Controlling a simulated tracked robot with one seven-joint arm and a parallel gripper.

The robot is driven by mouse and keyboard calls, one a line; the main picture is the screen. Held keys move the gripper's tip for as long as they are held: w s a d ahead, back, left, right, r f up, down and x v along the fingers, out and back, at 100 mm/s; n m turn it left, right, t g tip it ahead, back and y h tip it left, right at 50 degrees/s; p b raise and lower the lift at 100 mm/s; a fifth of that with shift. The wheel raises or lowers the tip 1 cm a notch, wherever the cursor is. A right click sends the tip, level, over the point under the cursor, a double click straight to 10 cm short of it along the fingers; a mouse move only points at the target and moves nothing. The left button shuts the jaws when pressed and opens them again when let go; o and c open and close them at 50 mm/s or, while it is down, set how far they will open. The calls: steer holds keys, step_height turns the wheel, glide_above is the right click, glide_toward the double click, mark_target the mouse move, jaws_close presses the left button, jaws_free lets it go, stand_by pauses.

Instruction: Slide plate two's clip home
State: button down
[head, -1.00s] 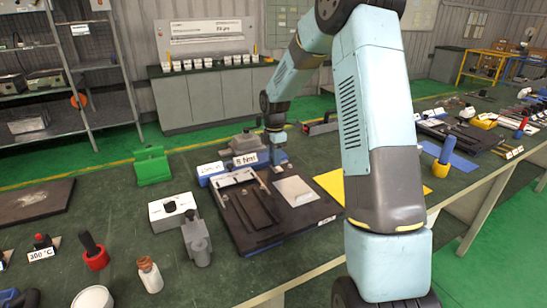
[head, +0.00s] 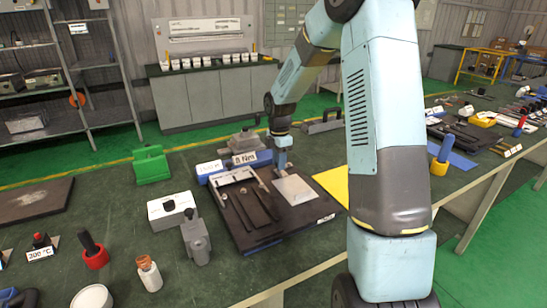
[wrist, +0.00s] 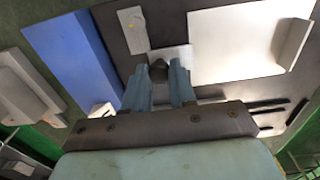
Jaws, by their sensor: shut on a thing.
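A dark board (head: 250,222) lies on the green bench and carries a pale plate (head: 296,190), which also shows large and white in the wrist view (wrist: 235,45). My gripper (head: 282,170) is low over the back of the board, beside the plate's back edge. In the wrist view my gripper (wrist: 158,75) is shut on a dark knob (wrist: 157,64) that stands on a small light clip piece (wrist: 176,52) next to the plate's corner. The fingers hide the knob's lower part and some of the clip. I cannot tell whether the clip touches the plate.
A second small light piece (wrist: 131,29) lies nearby. A blue block (wrist: 68,45) runs along the board's side. An "8 Nm" sign (head: 244,158) stands behind the board. A white box (head: 172,208) and a grey tool (head: 196,238) stand to its left, a yellow sheet (head: 331,183) to its right.

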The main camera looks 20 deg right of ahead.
mark_target(281, 172)
steer(key=shift+s+d, duration=0.15)
steer(key=shift+s, duration=0.4)
steer(key=c, duration=0.9)
jaws_free()
steer(key=shift+c, duration=0.2)
step_height(281, 172, up, 14)
steer(key=shift+f, duration=0.15)
